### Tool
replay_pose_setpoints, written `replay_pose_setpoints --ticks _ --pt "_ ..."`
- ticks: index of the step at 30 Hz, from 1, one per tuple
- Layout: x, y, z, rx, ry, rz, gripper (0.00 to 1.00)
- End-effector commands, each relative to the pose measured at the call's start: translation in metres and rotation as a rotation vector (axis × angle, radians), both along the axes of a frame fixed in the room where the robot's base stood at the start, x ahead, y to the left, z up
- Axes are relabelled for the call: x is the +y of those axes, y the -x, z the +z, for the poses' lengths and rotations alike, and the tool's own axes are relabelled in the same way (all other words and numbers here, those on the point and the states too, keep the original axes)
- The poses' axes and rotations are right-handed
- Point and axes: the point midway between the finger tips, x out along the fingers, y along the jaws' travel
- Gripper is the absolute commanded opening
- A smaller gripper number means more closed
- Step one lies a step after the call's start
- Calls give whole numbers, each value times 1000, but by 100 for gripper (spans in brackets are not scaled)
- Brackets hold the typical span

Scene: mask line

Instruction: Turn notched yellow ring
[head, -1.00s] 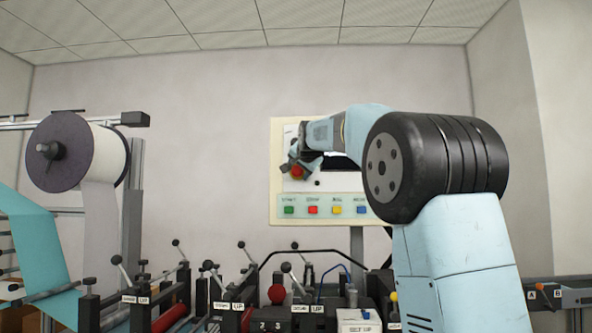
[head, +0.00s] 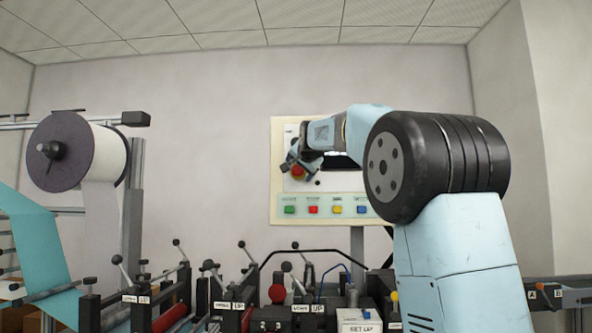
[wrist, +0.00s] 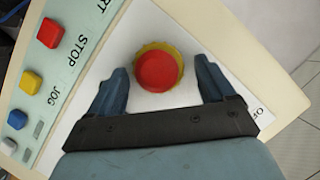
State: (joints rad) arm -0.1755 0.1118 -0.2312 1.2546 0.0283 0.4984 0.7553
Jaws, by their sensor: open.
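The notched yellow ring (wrist: 177,53) shows in the wrist view around the base of a round red button (wrist: 157,71) on a white panel. My gripper (wrist: 165,85) is open, with one blue finger on each side below the ring and button. Clear white panel shows between each finger and the ring, and I cannot tell how far the fingers are from the panel surface. In the head view the red button (head: 298,171) shows at the end of my arm, and my gripper (head: 297,166) partly covers it. The ring is too small to make out there.
The control panel (head: 280,128) stands before the back wall. Below are red, yellow and blue buttons, with STOP (wrist: 50,32) and JOG labelled in the wrist view. Machine levers and rollers fill the lower foreground. A white roll (head: 108,155) stands at left.

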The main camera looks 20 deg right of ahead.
Motion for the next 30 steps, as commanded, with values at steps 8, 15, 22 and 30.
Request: replay_pose_setpoints --ticks 8,15,22,30 --pt "1 14 4 0 -1 0 83" --pt "2 53 17 -1 0 1 83" --pt "3 92 28 -1 0 -1 83" --pt "5 123 37 -1 0 -1 83"
